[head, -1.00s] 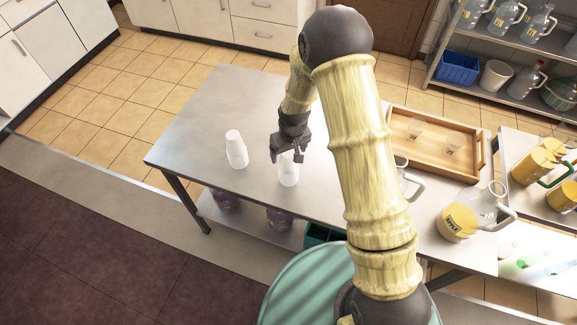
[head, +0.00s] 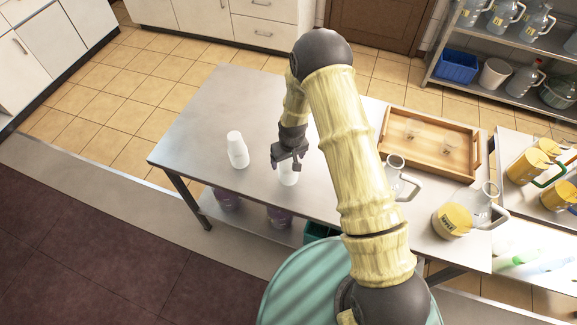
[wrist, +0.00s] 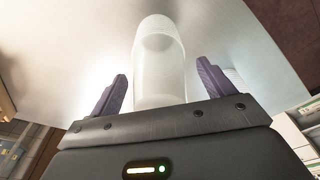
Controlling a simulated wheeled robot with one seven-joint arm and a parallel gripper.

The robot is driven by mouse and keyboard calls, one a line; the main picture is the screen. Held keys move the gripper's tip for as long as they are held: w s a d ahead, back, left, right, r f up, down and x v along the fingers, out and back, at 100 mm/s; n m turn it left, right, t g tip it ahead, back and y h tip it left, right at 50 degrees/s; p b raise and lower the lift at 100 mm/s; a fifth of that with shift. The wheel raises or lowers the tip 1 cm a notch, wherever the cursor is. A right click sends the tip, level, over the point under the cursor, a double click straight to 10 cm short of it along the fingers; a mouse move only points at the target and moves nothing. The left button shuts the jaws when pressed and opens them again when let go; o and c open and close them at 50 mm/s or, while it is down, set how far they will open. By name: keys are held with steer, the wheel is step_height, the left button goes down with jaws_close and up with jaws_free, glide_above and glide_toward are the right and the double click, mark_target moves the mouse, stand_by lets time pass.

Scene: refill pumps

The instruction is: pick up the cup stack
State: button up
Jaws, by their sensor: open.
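A translucent whitish cup stack (head: 288,175) stands upright on the steel table, its upper part partly hidden by my gripper (head: 288,160). In the wrist view this stack (wrist: 160,75) shows between the two dark purple fingers of my gripper (wrist: 160,85), with gaps on both sides. The gripper is open, and I see no finger touching the stack. A second white stack (head: 237,150) stands upright to the left on the same table. In the wrist view a bit of it (wrist: 235,78) shows behind the right finger.
The steel table (head: 215,105) is clear behind and left of the stacks. Purple containers (head: 228,199) sit on the shelf below.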

stand_by(0.3)
steer(key=c, duration=1.4)
steer(key=shift+r, duration=0.15)
step_height(320, 180, up, 10)
steer(key=b, duration=0.3)
steer(key=shift+b, duration=0.3)
